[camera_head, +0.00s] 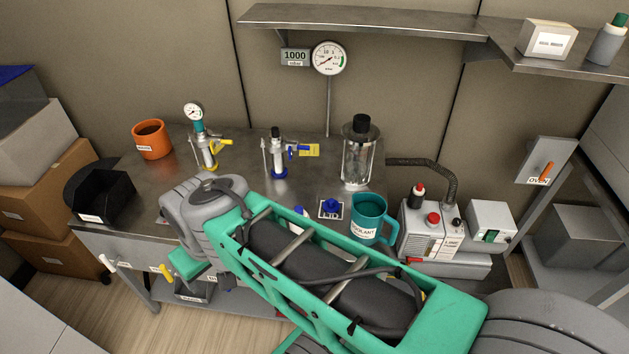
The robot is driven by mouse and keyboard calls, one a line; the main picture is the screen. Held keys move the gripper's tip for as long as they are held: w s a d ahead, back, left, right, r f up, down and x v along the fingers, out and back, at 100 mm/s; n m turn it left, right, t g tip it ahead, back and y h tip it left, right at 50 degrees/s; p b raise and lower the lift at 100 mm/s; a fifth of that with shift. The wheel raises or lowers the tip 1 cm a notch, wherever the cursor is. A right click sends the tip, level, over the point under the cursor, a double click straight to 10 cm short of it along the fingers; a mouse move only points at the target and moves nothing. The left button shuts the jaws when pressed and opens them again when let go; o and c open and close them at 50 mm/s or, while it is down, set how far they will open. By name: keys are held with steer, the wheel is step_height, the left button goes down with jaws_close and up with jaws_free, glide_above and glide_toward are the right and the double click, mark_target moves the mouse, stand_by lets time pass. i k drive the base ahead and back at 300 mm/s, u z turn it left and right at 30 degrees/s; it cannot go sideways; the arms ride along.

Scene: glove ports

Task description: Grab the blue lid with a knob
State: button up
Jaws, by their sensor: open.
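The blue lid with a knob (331,206) sits on a white label marked LID on the steel bench (250,165). It is just left of a teal mug (367,222) labelled as coolant, with a small gap between them. The knob points up. My green arm crosses the lower middle of the view, in front of the bench's near edge, and the lid shows just beyond it. My gripper does not show; I cannot make out any fingertips.
A glass vessel with a black cap (357,155) stands behind the lid. A valve with a blue handle (279,155) is behind left. A pump unit (430,230) stands right of the mug. Further left are an orange pot (151,140) and a black bin (100,196).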

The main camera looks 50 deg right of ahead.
mark_target(332, 206)
steer(key=z, duration=1.45)
steer(key=k, duration=0.45)
steer(key=u, duration=1.9)
steer(key=i, duration=1.7)
steer(key=z, duration=0.9)
